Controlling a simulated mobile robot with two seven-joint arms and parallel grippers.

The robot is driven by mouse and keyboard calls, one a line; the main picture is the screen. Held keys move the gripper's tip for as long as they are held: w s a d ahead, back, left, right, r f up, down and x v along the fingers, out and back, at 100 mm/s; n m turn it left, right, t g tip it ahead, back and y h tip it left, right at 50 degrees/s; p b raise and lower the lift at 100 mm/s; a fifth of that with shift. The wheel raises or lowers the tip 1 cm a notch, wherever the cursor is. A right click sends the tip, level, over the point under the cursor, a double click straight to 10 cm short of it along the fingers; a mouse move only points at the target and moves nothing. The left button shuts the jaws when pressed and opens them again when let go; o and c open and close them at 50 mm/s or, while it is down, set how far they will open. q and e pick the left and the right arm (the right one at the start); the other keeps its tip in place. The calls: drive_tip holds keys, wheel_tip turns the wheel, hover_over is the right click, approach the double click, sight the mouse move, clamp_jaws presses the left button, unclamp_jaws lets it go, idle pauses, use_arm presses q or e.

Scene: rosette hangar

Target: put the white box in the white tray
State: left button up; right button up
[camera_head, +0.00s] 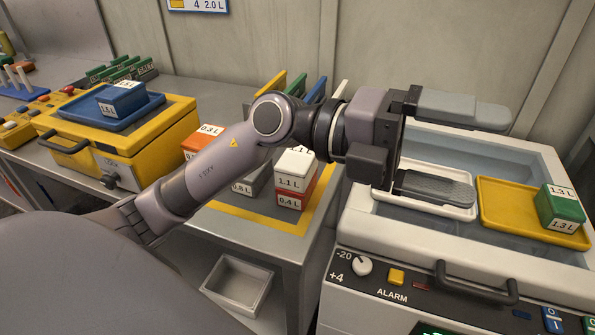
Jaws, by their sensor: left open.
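The white tray (385,200) lies inside the open white chest at the right, partly hidden by my gripper. My left gripper (484,152) is open and empty, its fingers spread over the chest and the white tray, to the right of the white box. My right gripper is not in view.
A yellow tray (500,205) with a green box (560,209) lies right of the white tray. A grey box (252,180) and an orange box (198,143) stand near the stack. A yellow case (130,141) carries a blue tray (90,113). The chest's front handle (480,285) sticks out.

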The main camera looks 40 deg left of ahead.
use_arm(q)
wheel_tip(320, 180, down, 6)
drive_tip(key=w+a+m+y, duration=0.1)
drive_tip(key=w+a+y, duration=0.1)
drive_tip(key=y, duration=0.3)
drive_tip(key=n+t+y+b, duration=0.2)
drive_tip(key=n+y+b, duration=0.15)
drive_tip(key=y, duration=1.15)
hover_over(297, 157)
drive_tip(key=s+d, duration=0.1)
drive_tip(key=s, duration=0.2)
drive_tip(key=shift+n, duration=0.35)
drive_tip(key=f, duration=0.5)
drive_tip(key=shift+w+d+f, duration=0.1)
drive_tip(key=shift+w+f, duration=0.1)
drive_tip(key=shift+f, duration=0.05)
drive_tip(key=shift+w+a+f, duration=0.1)
drive_tip(key=shift+a, duration=0.15)
drive_tip(key=x, duration=0.6)
drive_tip(key=shift+w+p, duration=0.2)
drive_tip(key=shift+p, duration=0.2)
drive_tip(key=shift+w+f, duration=0.1)
drive_tip(key=shift+f, duration=0.15)
drive_tip(key=shift+f+b, duration=0.25)
drive_tip(key=shift+b, duration=0.15)
